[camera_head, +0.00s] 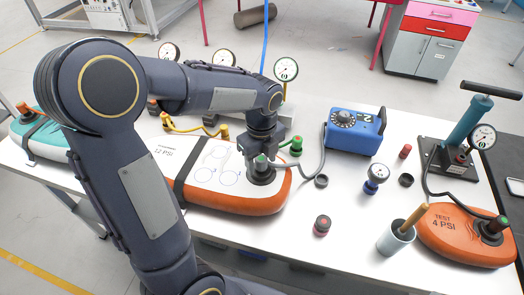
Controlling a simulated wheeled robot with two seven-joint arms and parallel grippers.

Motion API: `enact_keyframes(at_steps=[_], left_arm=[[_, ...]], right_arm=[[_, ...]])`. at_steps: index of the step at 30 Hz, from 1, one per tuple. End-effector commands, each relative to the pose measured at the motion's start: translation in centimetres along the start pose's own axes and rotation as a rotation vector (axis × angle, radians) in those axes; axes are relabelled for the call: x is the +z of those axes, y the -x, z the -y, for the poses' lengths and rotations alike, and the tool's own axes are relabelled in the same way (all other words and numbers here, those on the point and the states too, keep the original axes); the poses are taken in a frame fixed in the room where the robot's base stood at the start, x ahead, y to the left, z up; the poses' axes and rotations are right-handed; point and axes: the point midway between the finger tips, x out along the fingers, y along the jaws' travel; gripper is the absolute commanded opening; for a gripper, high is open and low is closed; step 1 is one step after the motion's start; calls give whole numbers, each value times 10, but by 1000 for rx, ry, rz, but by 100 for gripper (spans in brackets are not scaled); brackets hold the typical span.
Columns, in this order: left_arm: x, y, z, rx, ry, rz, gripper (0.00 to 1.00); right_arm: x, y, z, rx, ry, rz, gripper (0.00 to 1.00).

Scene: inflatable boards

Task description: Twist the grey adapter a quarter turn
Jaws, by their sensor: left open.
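The grey adapter (262,167) sits in the dark round valve of the orange board marked 12 PSI (240,203), near the board's right end. A small green part shows at its top. A grey hose (320,163) runs from the adapter to the blue pump (353,133). My left gripper (261,153) points down over the valve, with its fingertips at the adapter. It is open, and the arm and gripper body partly hide the adapter. Whether the fingers touch it is too small to tell. My right gripper is out of view.
Yellow (198,127) and green (296,146) fittings lie behind the board.

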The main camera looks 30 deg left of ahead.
Motion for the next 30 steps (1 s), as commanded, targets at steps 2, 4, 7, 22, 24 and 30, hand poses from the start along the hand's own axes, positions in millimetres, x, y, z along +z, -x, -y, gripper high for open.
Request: enact_keyframes(at_steps=[2,4,7,22,24,30], left_arm=[[0,-2,0,1,0,0,55],[0,-3,0,1,0,0,55],[0,-2,0,1,0,0,55],[0,-2,0,0,0,0,20],[0,-2,0,0,0,0,11],[0,-2,0,0,120,0,9]], right_arm=[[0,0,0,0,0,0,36],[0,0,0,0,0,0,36],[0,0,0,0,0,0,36],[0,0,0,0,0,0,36],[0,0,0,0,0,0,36],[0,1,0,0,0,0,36]])
